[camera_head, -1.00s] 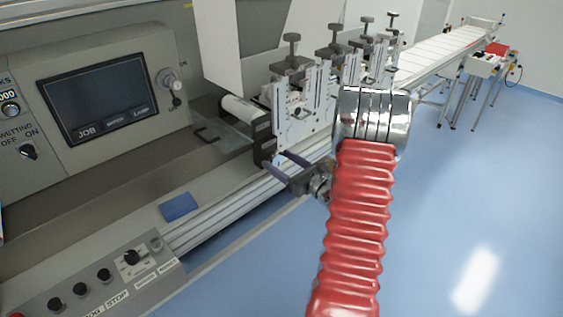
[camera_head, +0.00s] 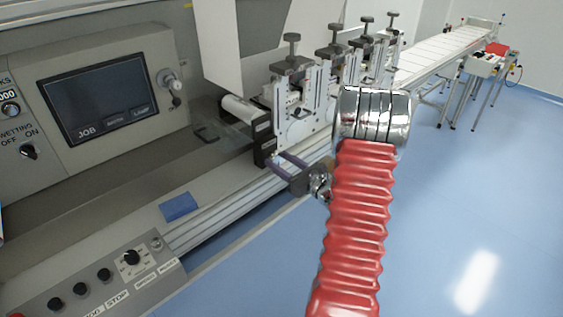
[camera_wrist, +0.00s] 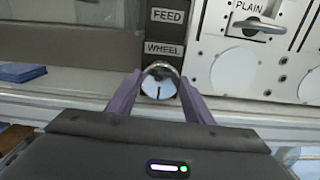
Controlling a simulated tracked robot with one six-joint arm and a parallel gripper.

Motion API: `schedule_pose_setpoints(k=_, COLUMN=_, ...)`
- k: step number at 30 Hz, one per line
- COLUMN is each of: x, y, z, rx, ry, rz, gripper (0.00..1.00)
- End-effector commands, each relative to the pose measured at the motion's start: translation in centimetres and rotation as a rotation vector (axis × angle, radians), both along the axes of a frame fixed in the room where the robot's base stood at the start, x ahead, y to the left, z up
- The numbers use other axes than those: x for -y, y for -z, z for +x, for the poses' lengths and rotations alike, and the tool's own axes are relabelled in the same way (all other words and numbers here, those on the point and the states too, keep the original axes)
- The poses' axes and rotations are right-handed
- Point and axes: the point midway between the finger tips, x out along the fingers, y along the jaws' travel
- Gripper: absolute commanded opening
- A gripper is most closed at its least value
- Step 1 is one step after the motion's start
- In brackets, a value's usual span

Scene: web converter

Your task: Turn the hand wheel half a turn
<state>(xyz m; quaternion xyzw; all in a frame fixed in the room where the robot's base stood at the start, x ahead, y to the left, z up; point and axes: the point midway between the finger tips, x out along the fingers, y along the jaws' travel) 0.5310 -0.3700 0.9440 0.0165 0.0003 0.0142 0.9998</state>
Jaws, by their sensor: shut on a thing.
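The hand wheel (camera_wrist: 158,85) is a small round silver knob with a dark mark on its face, below the labels FEED and WHEEL in the wrist view. My gripper (camera_wrist: 161,80) has its two purple fingers on either side of the wheel's rim, shut on it. In the head view my gripper (camera_head: 277,163) reaches the low dark end of the white machine block. The wheel is mostly hidden there by the fingers.
A row of white clamp units (camera_head: 300,105) with top knobs stands just behind the gripper. A control panel with a screen (camera_head: 98,98) is at left, and a button box (camera_head: 110,275) at lower left. Blue floor is open at right.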

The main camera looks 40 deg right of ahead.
Motion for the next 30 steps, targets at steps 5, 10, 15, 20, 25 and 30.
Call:
schedule_pose_setpoints(k=5, x=0.01, y=0.01, z=-0.01, rx=0.001, ry=0.0, rz=-0.034, gripper=0.24)
schedule_pose_setpoints(k=10, x=0.01, y=0.01, z=-0.02, rx=0.001, ry=0.0, rz=-0.034, gripper=0.24)
schedule_pose_setpoints(k=15, x=0.01, y=0.01, z=-0.02, rx=0.001, ry=0.0, rz=-0.033, gripper=0.56)
schedule_pose_setpoints(k=20, x=0.01, y=0.01, z=-0.01, rx=0.001, ry=0.0, rz=-0.033, gripper=0.65)
schedule_pose_setpoints(k=25, x=0.01, y=0.01, z=-0.02, rx=0.001, ry=0.0, rz=-0.033, gripper=0.65)
schedule_pose_setpoints(k=30, x=0.08, y=0.02, z=-0.58, rx=0.0, ry=0.001, rz=-0.033, gripper=0.65)
